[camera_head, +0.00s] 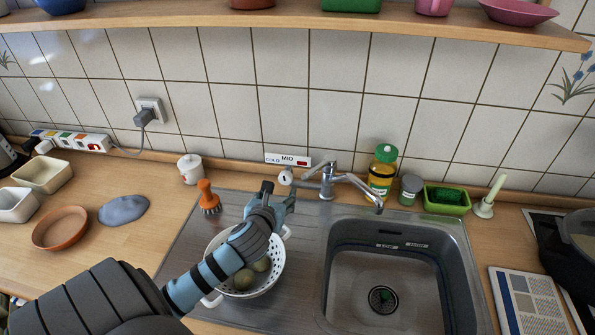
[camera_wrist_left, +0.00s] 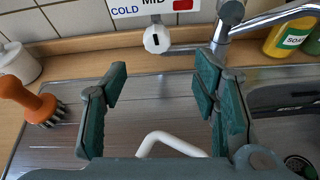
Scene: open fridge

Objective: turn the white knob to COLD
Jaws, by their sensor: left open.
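The white knob (camera_head: 286,177) sits at the wall behind the sink's drainboard, left of the tap. In the left wrist view the knob (camera_wrist_left: 151,45) has a short dark upright mark and lies below the word MID. The label strip (camera_head: 274,159) above it reads COLD at left, MID in the middle and has a red patch at right. My left gripper (camera_head: 277,199) is open and empty, in front of the knob and over the drainboard. In the left wrist view its fingers (camera_wrist_left: 160,88) are spread, with the knob beyond them, apart from both. My right gripper is out of view.
The metal tap (camera_head: 328,178) stands just right of the knob. A white colander (camera_head: 213,283) with round items sits under my left arm. An orange brush (camera_head: 208,198) and white jar (camera_head: 190,168) stand at left. A soap bottle (camera_head: 381,172) stands right of the tap.

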